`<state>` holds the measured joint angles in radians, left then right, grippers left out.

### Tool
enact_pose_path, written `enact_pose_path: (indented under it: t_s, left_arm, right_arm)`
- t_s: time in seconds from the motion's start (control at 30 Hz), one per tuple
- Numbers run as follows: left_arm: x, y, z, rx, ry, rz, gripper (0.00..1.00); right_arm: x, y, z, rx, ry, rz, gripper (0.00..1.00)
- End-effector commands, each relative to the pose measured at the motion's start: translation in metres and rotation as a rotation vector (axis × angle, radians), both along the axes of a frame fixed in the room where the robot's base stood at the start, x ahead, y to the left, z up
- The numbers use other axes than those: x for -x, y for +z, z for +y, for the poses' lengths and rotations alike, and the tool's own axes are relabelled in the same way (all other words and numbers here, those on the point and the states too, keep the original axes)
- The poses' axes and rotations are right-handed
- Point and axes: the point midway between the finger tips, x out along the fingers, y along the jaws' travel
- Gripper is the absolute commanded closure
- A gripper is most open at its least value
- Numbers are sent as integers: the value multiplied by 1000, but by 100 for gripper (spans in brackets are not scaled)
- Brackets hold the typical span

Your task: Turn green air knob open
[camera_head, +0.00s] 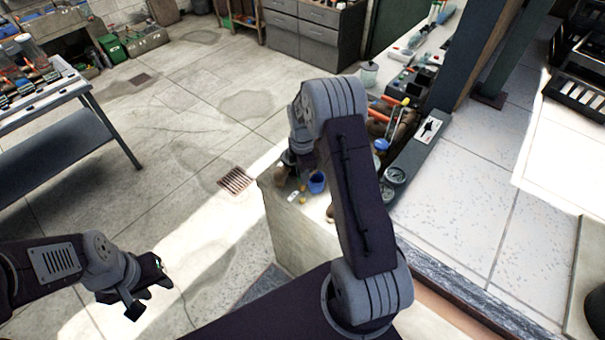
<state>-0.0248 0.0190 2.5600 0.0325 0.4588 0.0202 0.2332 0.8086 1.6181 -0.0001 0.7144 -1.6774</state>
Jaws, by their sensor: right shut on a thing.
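My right arm reaches forward over the workbench (292,240). My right gripper (293,160) is at the bench's left end, low by its top. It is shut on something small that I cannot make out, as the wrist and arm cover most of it. I cannot pick out a green air knob; the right arm hides part of the bench top. Round gauges (394,175) sit on a grey panel to the right of the arm. My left gripper (148,298) hangs above the floor at the lower left, its fingers apart and empty.
A blue cup (317,182) and small items stand on the bench near the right gripper. Orange-handled tools (384,112) and a lidded jar (369,73) lie further back. A metal table (45,130) stands at left. The floor between is clear, with a drain grate (235,180).

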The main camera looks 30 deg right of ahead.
Motion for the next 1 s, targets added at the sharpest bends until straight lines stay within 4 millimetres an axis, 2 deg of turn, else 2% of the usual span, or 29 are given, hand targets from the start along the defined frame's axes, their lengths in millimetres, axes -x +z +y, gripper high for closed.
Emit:
enact_pose_path:
  t_s: [0.03,0.1,0.47,0.57,0.8,1.0]
  left_arm:
    - [0,0,0,0,0,0,64]
    - [0,0,0,0,0,0,64]
    - [0,-3,0,0,0,0,64]
    - [0,-11,0,0,0,0,64]
    - [0,-23,0,0,0,0,64]
    - [0,-25,0,0,0,0,64]
  right_arm:
    - [0,0,0,-1,0,-1,70]
    - [0,0,0,-1,0,-1,51]
    - [-1,4,0,0,-1,-2,51]
    - [-2,20,0,2,-1,-7,51]
    - [-1,72,1,2,0,-5,51]
    - [-1,90,1,0,0,-1,51]
